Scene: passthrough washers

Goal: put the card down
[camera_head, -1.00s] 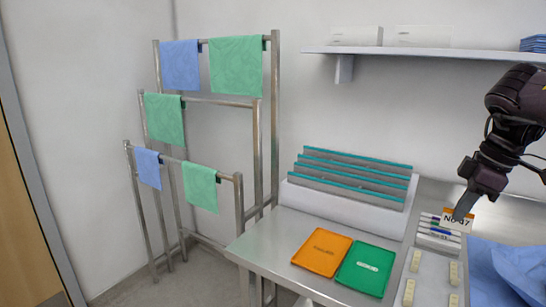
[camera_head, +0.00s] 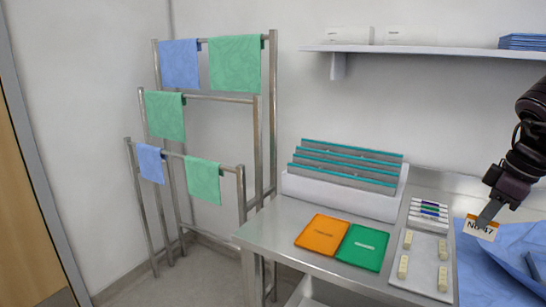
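A small card (camera_head: 481,229) with an orange top edge and a printed number, seemingly "No 47", shows at the right in the head view. My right gripper (camera_head: 487,217) is at the card's upper edge and appears shut on it. The card hangs tilted in front of or above a crumpled blue cloth (camera_head: 497,267); I cannot tell whether it touches the cloth. My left gripper is not in view.
An orange tray (camera_head: 323,233) and a green tray (camera_head: 362,247) lie on the metal table. A slotted rack (camera_head: 345,193) stands behind them. A pen holder (camera_head: 428,215) and a tray with several pale blocks (camera_head: 422,263) are left of the card. Towels hang on rails at left.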

